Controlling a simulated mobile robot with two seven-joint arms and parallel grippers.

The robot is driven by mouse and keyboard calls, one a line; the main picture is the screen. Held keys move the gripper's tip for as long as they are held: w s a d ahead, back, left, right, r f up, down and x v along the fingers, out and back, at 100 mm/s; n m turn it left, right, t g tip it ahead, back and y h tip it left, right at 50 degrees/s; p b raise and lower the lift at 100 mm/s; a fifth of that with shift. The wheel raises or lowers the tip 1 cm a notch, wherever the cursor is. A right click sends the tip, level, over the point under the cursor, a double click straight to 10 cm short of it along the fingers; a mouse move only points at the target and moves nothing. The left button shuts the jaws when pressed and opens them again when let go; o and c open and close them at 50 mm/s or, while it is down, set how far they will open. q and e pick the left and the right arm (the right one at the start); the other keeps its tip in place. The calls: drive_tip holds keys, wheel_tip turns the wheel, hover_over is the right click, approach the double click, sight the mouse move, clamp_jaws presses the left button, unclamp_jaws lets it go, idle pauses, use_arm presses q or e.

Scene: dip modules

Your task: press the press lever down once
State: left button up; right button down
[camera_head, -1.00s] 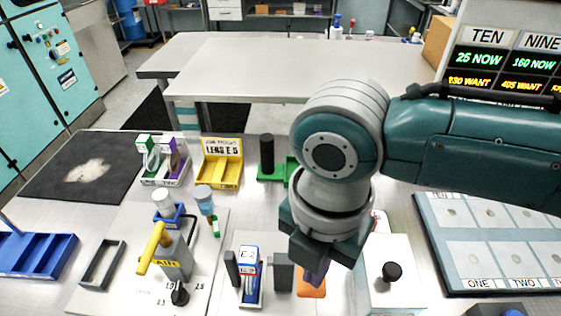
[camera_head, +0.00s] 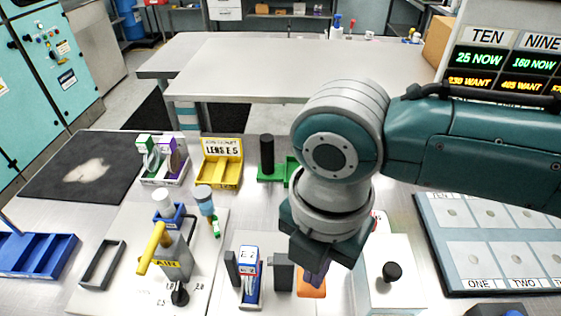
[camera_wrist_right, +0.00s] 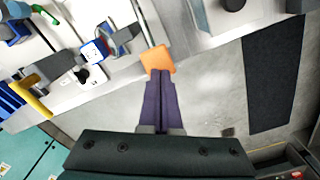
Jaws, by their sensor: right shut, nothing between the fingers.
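The press lever ends in a flat orange pad (camera_head: 311,287), in front of my right gripper in the head view. In the right wrist view the orange pad (camera_wrist_right: 158,58) sits at the end of a thin grey bar. My right gripper (camera_head: 316,279) points down with its purple fingers shut and empty. In the wrist view its fingertips (camera_wrist_right: 160,73) reach the near edge of the pad. I cannot tell whether they touch it. The gripper and wrist hide part of the lever. My left gripper is not in view.
Left of the pad, a blue-and-white holder (camera_head: 250,280) stands between dark grey blocks. A white box with a black knob (camera_head: 392,271) stands to the right. A yellow-handled valve (camera_head: 152,248) marked AIR is further left. The rear table (camera_head: 290,70) is mostly clear.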

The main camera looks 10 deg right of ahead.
sight(311, 290)
drive_tip(key=shift+f+b, duration=2.7)
drive_tip(key=shift+f, duration=0.75)
drive_tip(key=shift+r, duration=0.2)
wheel_tip(311, 290, up, 13)
drive_tip(key=p, duration=1.3)
